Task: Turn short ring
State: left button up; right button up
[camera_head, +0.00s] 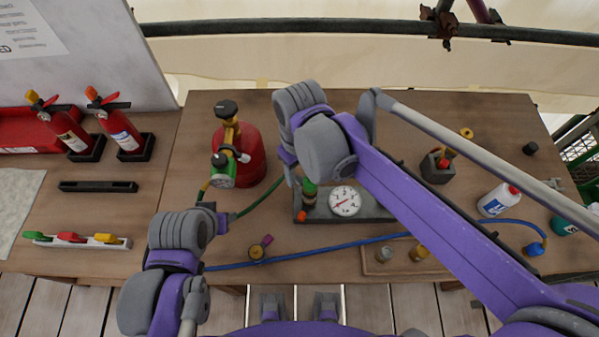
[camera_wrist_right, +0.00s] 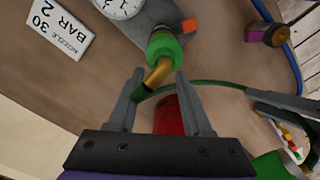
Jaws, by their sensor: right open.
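A green collar (camera_wrist_right: 165,46) on a brass stem with a dark tip (camera_wrist_right: 146,88) shows in the right wrist view. It also shows in the head view (camera_head: 309,190), beside the gauge. I cannot tell for sure which part is the short ring. My right gripper (camera_wrist_right: 159,76) is open, with its fingers on either side of the brass stem and no clear contact.
The white gauge (camera_head: 345,200) sits on a grey base. A red cylinder (camera_head: 250,150) with a valve stands behind my left gripper. A blue hose (camera_head: 310,252) crosses the table front. A white bottle (camera_head: 496,200) stands right. Fire extinguishers (camera_head: 122,132) stand far left.

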jog(key=shift+f, duration=0.45)
jog(key=shift+c, duration=0.2)
grip_shut()
